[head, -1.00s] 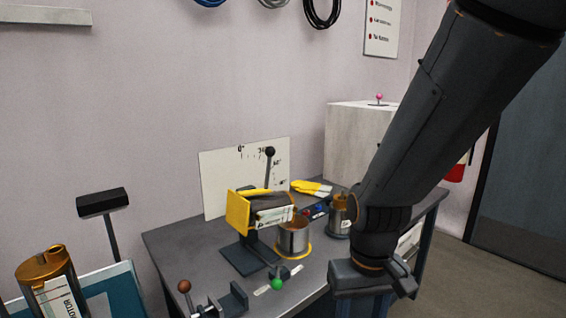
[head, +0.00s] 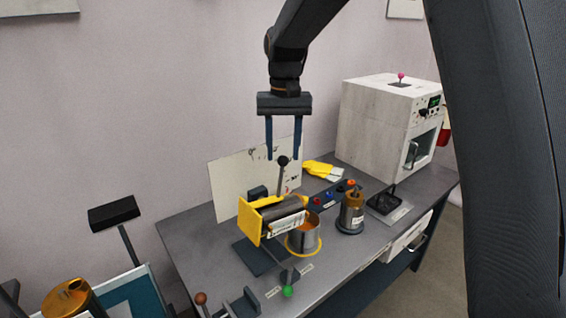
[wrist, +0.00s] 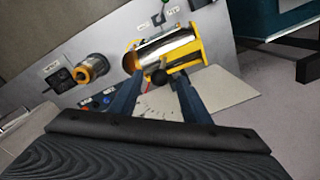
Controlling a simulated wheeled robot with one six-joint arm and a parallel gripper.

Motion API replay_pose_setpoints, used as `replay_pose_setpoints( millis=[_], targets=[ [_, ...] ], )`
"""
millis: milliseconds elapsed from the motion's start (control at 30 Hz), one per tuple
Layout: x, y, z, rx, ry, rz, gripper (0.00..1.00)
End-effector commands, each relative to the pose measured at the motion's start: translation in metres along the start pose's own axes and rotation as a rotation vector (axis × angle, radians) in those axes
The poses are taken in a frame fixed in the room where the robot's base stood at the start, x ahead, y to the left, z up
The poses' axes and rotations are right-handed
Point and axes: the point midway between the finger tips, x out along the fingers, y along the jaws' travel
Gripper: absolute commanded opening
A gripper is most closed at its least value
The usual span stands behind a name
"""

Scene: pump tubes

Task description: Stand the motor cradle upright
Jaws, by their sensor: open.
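The motor cradle (head: 249,224) is a yellow frame holding a dark and silver cylinder (head: 281,214). It lies tipped on its side on a stand on the grey bench, its cylinder roughly level. A lever with a black ball knob (head: 283,161) rises behind it. My gripper (head: 282,157) is open and empty, fingers pointing down around the height of the knob. In the wrist view my fingertips (wrist: 156,79) appear on either side of the knob (wrist: 158,78), with the yellow cradle (wrist: 192,50) beyond. I cannot tell whether they touch the knob.
A metal cup with a yellow rim (head: 303,240) stands right of the cradle, and a motor canister (head: 352,214) farther right. A white panel (head: 228,186) stands behind. A green-knobbed lever (head: 288,291) is at the front. A white box machine (head: 376,128) fills the back right.

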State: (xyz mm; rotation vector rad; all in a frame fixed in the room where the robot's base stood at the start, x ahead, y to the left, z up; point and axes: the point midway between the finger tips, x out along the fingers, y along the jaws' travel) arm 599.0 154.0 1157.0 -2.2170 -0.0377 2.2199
Motion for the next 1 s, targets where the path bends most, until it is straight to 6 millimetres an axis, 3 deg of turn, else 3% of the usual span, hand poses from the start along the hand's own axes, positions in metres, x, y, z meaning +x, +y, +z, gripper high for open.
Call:
replay_pose_setpoints(
  millis=[600, 967, 1000],
  targets=[
    [0.073, 0.005, 0.0, 0.006, -0.001, 0.0, 0.43],
    [0.079, 0.003, 0.0, 0.003, 0.001, 0.0, 0.43],
    [0.079, 0.003, 0.0, 0.003, 0.001, 0.0, 0.36]
  ],
)
